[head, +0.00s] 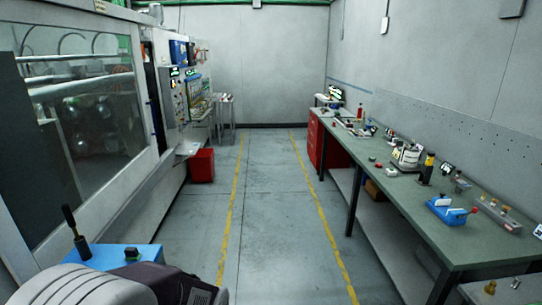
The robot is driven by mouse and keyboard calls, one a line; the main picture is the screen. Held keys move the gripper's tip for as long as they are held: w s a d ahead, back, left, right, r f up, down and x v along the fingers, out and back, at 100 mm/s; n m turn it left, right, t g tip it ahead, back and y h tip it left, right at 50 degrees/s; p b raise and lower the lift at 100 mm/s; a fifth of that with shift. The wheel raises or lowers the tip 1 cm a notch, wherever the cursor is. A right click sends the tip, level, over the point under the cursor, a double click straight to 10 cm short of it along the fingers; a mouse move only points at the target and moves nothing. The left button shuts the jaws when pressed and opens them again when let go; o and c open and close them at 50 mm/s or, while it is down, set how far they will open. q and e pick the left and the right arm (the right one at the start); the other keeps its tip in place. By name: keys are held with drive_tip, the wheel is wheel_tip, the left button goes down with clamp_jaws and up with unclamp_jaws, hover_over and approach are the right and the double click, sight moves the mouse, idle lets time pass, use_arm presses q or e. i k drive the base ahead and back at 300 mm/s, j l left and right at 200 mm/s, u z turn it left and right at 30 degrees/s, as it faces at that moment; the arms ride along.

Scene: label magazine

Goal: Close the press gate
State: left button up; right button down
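The press gate (88,120) is most likely the large glazed panel in a pale frame on the machine at the left. Metal bars and green parts show through its glass. A narrow dark strip (153,95) runs upright between its right edge and the control panel (174,95). I cannot tell from this view how far the gate stands open. Neither of my grippers can be made out in the head view.
A blue box (115,256) with a black lever (75,232) stands at the lower left. A red bin (202,165) sits by the machine. A green-topped workbench (400,187) with several tools lines the right wall. The floor aisle (265,200) between yellow lines is clear.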

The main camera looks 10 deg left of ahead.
sight(90, 218)
drive_tip(key=i+j+u, duration=0.15)
drive_tip(key=i+u, duration=0.15)
drive_tip(key=i, duration=0.9)
drive_tip(key=i+l+u, duration=0.1)
drive_tip(key=i+u, duration=0.15)
drive_tip(key=i, duration=1)
drive_tip(key=i+j+u, duration=0.25)
drive_tip(key=i+u, duration=0.75)
drive_tip(key=i+l+u, duration=0.2)
drive_tip(key=i+u, duration=0.25)
drive_tip(key=i, duration=0.2)
drive_tip(key=i+l+u, duration=0.5)
drive_tip(key=i+j, duration=0.05)
drive_tip(key=j, duration=0.05)
